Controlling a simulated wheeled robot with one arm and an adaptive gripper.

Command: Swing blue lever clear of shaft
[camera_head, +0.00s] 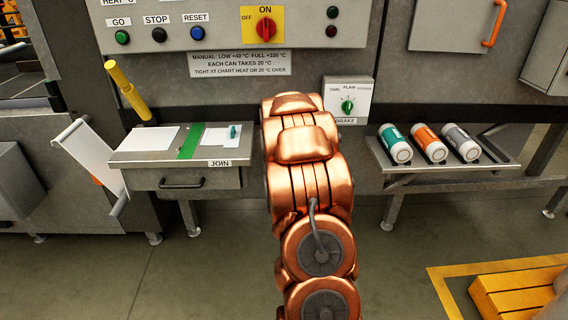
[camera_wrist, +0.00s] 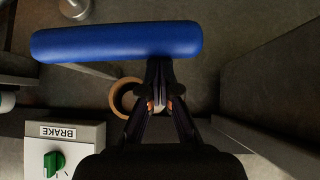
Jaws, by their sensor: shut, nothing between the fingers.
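The blue lever (camera_wrist: 117,40) is a thick rounded bar lying across the upper left of the wrist view. My gripper (camera_wrist: 161,68) is shut and empty, its fingertips at the lower edge of the lever near its right end. I cannot tell whether they touch it. A tan ring (camera_wrist: 119,100) shows behind the fingers, partly hidden. A round metal piece (camera_wrist: 75,8) is at the top left edge; I cannot tell whether either is the shaft. In the head view my arm hides the gripper, and the lever is not visible.
The BRAKE box (camera_head: 347,100) with a green knob is right of my arm; it also shows in the wrist view (camera_wrist: 85,137). A JOIN table (camera_head: 150,158) stands left, and a shelf (camera_head: 440,173) with three cans right. A yellow step (camera_head: 515,293) is lower right.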

